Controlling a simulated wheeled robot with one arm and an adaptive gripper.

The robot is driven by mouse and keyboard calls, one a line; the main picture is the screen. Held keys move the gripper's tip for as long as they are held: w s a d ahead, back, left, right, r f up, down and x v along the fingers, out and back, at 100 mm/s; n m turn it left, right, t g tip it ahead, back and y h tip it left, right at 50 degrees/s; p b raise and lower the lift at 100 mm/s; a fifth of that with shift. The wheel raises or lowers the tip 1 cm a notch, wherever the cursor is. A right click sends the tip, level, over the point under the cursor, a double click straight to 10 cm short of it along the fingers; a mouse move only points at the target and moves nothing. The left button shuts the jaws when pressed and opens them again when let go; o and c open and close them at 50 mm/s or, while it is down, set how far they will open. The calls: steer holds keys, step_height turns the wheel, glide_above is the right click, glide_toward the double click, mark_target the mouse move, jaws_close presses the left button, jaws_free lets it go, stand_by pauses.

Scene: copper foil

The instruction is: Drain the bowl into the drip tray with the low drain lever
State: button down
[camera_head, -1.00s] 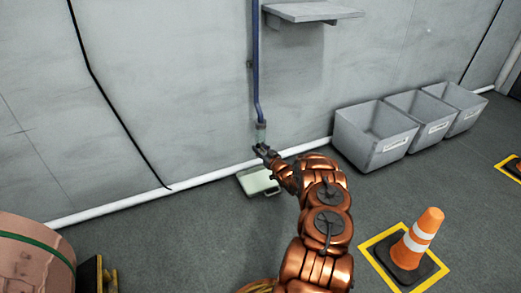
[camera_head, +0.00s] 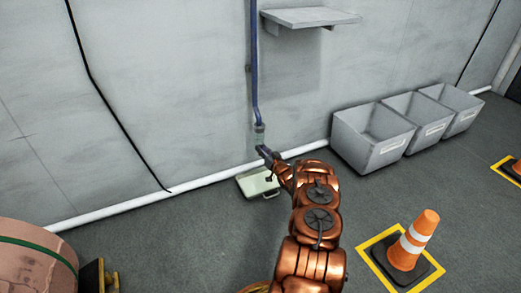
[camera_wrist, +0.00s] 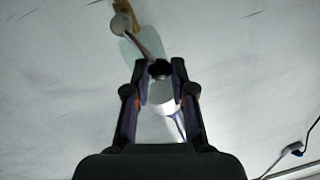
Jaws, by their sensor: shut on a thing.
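The clear bowl (camera_head: 259,138) sits at the lower end of the blue pipe on the wall. It shows as a pale translucent shape behind my fingers in the wrist view (camera_wrist: 130,48). The drain lever, a thin rod with a round end (camera_wrist: 145,40), runs down from upper left to a dark grip between my fingertips. My gripper (camera_wrist: 160,70) is shut on that dark grip. In the head view my gripper (camera_head: 265,153) is just under the bowl, and the lever is too small to make out.
The blue pipe (camera_head: 254,60) comes down the wall beside a small shelf (camera_head: 308,17). Several grey bins (camera_head: 370,150) stand along the wall at right. An orange cone (camera_head: 414,240) stands in a yellow-marked square. A copper-coloured roll (camera_head: 35,265) is at lower left. The floor between is clear.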

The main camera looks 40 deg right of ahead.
steer(key=shift+m, duration=0.3)
steer(key=c, duration=1)
jaws_free()
steer(key=shift+s, duration=0.1)
steer(key=shift+v, duration=5.9)
steer(key=shift+r, duration=0.15)
